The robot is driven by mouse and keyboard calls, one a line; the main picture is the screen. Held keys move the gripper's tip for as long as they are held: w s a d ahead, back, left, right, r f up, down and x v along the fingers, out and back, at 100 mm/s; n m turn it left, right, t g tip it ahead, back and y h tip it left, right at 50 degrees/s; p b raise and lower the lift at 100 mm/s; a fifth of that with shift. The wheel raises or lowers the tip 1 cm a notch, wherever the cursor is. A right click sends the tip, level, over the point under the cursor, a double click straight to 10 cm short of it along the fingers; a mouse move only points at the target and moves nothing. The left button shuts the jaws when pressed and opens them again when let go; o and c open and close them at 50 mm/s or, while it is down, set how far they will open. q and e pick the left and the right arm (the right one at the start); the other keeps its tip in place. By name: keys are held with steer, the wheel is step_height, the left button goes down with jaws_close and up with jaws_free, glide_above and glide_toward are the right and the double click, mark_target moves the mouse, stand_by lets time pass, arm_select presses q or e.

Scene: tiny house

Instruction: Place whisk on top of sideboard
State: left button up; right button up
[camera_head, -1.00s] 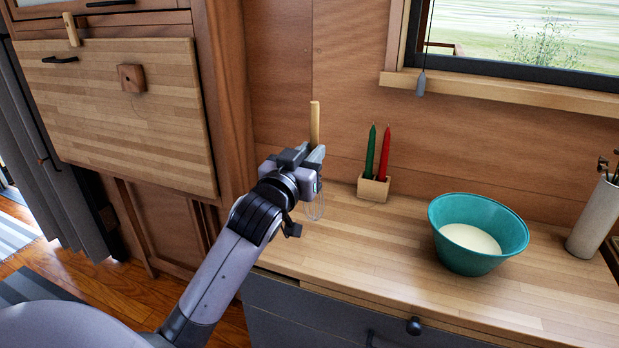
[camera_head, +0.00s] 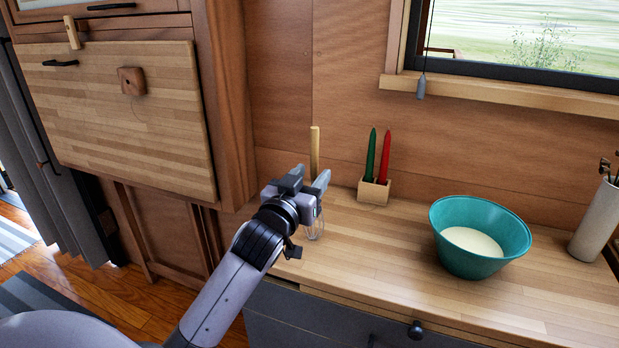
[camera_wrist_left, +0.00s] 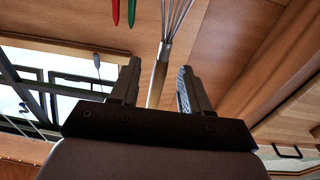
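The whisk (camera_head: 315,152) is upright, with its wooden handle up and its wire end down at the sideboard top (camera_head: 370,255), near the left end. The wires seem to touch the wood, though my gripper partly hides the whisk. My left gripper (camera_head: 308,182) is around the whisk. In the left wrist view, its two fingers (camera_wrist_left: 157,86) are spread, with a gap on each side of the whisk's shaft (camera_wrist_left: 160,72). My right gripper is not in view.
A holder with a green and a red candle (camera_head: 373,190) stands just right of the whisk. A teal bowl (camera_head: 465,262) with pale contents and a white vase (camera_head: 594,222) stand farther right. A wooden wall is behind; a tall cabinet (camera_head: 225,110) is left.

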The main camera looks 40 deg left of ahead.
arm_select(q)
steer(key=shift+r, duration=0.3)
steer(key=f+v, duration=0.1)
steer(key=v, duration=0.9)
steer(key=s+d+f+m+g+h, duration=0.1)
steer(key=s+d+f, duration=0.3)
steer(key=f, duration=0.6)
steer(key=s+d+f+m+g+h, duration=0.2)
steer(key=s+d+f+g+h, duration=0.1)
steer(key=f, duration=0.8)
steer(key=s+d+f+m+g+h, duration=0.1)
steer(key=s+d+f, duration=0.4)
steer(key=f, duration=0.5)
steer(key=s+g+h, duration=0.1)
steer(key=s+g, duration=0.1)
steer(key=shift+s+d+f+m+g+b, duration=0.3)
steer(key=shift+d+g, duration=0.1)
